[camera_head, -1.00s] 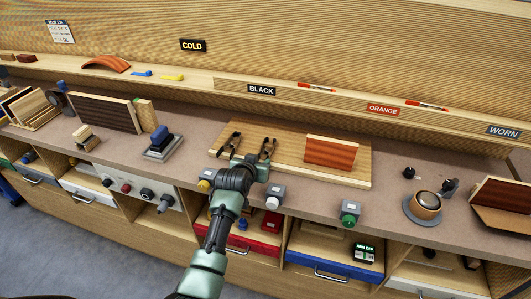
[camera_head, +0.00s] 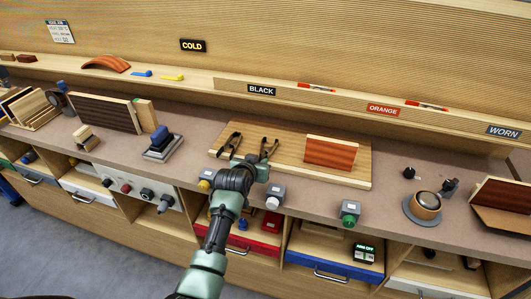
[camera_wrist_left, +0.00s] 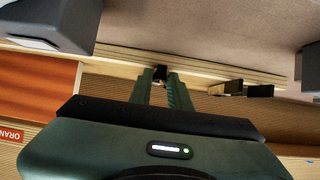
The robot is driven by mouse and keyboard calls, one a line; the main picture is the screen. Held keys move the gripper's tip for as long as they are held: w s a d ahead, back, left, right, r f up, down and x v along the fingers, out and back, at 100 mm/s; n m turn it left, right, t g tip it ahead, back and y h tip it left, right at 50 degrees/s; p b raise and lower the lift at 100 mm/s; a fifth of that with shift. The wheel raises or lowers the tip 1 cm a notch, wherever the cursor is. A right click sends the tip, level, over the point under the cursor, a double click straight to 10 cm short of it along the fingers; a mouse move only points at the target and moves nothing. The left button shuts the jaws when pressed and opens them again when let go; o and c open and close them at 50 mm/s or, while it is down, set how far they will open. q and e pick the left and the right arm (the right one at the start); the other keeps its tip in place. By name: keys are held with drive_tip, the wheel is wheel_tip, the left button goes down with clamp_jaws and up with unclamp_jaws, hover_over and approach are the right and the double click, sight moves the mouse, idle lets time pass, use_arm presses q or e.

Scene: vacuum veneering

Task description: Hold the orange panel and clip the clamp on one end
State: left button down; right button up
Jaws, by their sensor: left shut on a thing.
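The orange panel (camera_head: 331,153) stands on its long edge on the right part of a light wooden board (camera_head: 290,165). Its orange face also fills the left side of the left wrist view (camera_wrist_left: 38,88). Two dark clamps, one on the left (camera_head: 229,144) and one on the right (camera_head: 269,149), are on the board left of the panel, apart from it. My left gripper (camera_head: 257,161) is at the board's front edge by the right clamp. Its fingers are shut on a small dark part (camera_wrist_left: 160,72), seemingly that clamp; the fingers hide most of it. My right gripper is out of view.
A round cup on a grey base (camera_head: 425,206) is farther right. The bench between board and back shelf is clear.

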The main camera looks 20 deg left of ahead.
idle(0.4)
use_arm(q)
wheel_tip(320, 180, up, 6)
drive_tip(key=p, duration=0.6)
drive_tip(key=s+r+b, duration=0.5)
drive_tip(key=r, duration=0.8)
drive_tip(key=f+b+v, duration=0.1)
drive_tip(key=b+v, duration=0.2)
drive_tip(key=v, duration=1.2)
drive_tip(key=shift+s+d, duration=0.55)
drive_tip(key=shift+d, duration=0.1)
